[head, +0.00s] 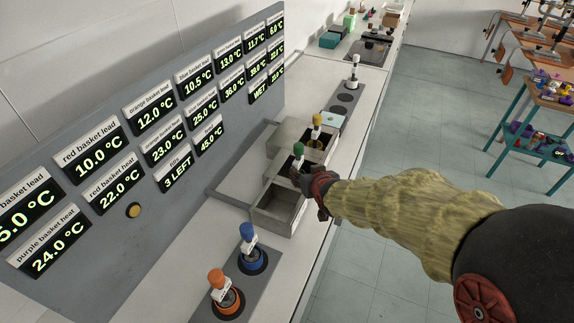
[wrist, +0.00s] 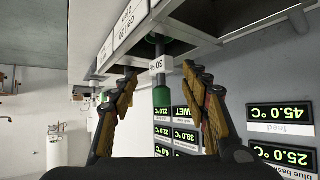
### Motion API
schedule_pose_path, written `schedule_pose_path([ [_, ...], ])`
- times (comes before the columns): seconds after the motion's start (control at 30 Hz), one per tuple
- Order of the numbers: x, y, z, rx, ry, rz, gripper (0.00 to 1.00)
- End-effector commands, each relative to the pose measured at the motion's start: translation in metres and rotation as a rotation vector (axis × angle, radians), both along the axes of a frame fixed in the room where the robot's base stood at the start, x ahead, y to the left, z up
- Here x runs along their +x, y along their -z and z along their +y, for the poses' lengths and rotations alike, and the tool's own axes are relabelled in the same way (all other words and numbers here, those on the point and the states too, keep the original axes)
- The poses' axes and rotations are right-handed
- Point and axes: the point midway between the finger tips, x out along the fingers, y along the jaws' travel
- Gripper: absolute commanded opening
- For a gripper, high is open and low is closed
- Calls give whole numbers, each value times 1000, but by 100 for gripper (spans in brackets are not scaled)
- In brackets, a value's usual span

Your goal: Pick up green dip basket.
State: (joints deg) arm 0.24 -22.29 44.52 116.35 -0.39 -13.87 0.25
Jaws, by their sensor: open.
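The green dip basket (head: 299,151) shows its green handle top and white tag above a metal tank's middle compartment in the head view. Its lower part is hidden in the tank. In the wrist view its green handle (wrist: 161,97) and white tag stand between my two fingers, with a gap on either side. My gripper (head: 314,186) is open beside the handle, at the tank's right edge; its fingers also show in the wrist view (wrist: 165,105).
A yellow-topped basket (head: 317,121) stands in the compartment behind. The front compartment (head: 280,208) looks empty. Blue (head: 247,235) and orange (head: 217,281) baskets stand nearer on the bench. A panel of temperature displays (head: 160,115) rises at left. Open floor lies right of the bench.

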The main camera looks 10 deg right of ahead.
Motion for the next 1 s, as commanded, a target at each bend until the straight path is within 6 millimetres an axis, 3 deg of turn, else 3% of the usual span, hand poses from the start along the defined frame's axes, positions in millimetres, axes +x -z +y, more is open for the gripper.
schedule_pose_path([
  [0.1,22,-33,0,0,-1,-127,46],
  [0.3,33,-52,0,0,-1,-211,46],
  [1.0,98,-20,-1,0,-1,-212,46],
])
